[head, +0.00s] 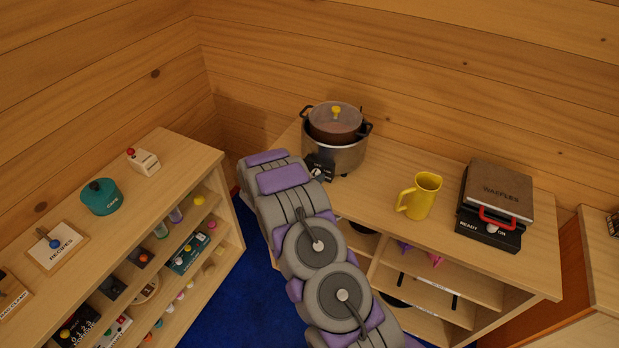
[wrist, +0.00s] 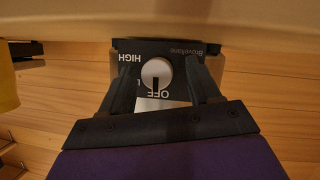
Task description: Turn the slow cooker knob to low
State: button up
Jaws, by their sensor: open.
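The slow cooker (head: 345,157) is a silver pot with dark handles and a glass lid with a yellow knob, standing on the right shelf's top. Its black control panel (wrist: 187,47) fills the upper middle of the wrist view, with its lettering upside down. The round pale control knob (wrist: 157,72) has a dark pointer toward OFF. HIGH is readable at upper left; another label is mostly hidden behind the left finger. My gripper (wrist: 159,82) is open, its fingers on either side of the knob with gaps visible. In the head view my arm hides most of the gripper.
A yellow pitcher (head: 420,196) and a waffle maker (head: 498,192) stand right of the cooker on the same wooden top (head: 463,232). A left shelf (head: 105,230) holds a teal pot (head: 100,197) and small items. Log walls close off the back.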

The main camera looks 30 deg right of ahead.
jog(key=shift+d, duration=0.4)
jog(key=shift+c, duration=0.3)
jog(key=shift+d, duration=0.15)
jog(key=shift+c, duration=0.7)
jog(key=shift+a, duration=0.4)
jog(key=c, duration=0.6)
jog(key=shift+d, duration=0.1)
jog(key=shift+c, duration=1.1)
